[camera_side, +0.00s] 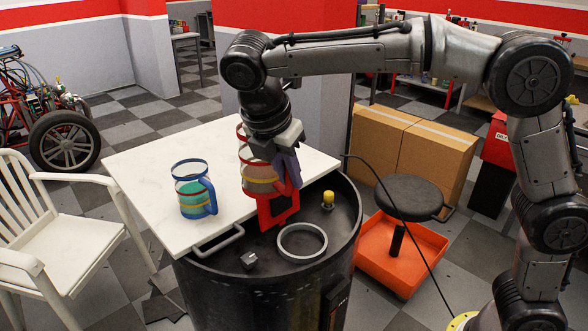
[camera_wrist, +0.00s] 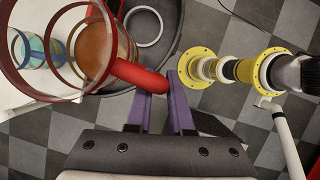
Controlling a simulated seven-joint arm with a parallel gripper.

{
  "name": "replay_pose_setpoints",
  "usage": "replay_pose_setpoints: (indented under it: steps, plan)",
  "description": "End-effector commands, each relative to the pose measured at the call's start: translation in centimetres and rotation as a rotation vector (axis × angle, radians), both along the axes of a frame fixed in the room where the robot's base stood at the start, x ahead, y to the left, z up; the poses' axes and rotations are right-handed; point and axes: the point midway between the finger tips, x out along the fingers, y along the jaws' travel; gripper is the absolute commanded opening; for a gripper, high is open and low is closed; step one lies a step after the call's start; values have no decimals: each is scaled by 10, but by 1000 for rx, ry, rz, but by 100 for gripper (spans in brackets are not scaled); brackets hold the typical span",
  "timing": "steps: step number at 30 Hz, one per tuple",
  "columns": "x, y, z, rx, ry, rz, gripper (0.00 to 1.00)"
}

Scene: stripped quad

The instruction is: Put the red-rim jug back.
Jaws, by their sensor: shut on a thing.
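The red-rim jug (camera_side: 258,180) is clear-walled with a red handle, coloured bands and orange-brown contents. It also shows large at upper left in the wrist view (camera_wrist: 95,50). My gripper (camera_side: 289,178) has its purple fingers shut on the jug's red handle (camera_wrist: 138,77). In the side view the jug is near the right part of the white board (camera_side: 150,165), partly hidden by my gripper. I cannot tell whether its base touches the board. A blue-rim jug (camera_side: 192,190) with a blue handle stands upright on the board, left of the red-rim jug.
The board rests on a black drum (camera_side: 270,295). A grey ring (camera_side: 302,242), a small grey block (camera_side: 249,260) and a yellow-topped piece (camera_side: 328,198) are on the drum top. A grey bar handle (camera_side: 218,240) is at the board's front edge. A stool (camera_side: 408,195) stands to the right.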

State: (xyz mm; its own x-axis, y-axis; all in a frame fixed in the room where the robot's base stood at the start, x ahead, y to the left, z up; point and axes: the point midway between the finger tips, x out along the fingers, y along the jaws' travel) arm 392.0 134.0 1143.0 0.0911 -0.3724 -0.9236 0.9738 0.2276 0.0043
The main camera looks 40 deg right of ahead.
Motion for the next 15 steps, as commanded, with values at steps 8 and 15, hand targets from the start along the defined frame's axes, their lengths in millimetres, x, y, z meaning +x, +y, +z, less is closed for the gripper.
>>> replay_pose_setpoints:
  steps: [8, 15]
  plan:
    - [7, -11, 18, 3, 1, 2, 0]
    - [22, -39, 18, 12, 5, 16, 0]
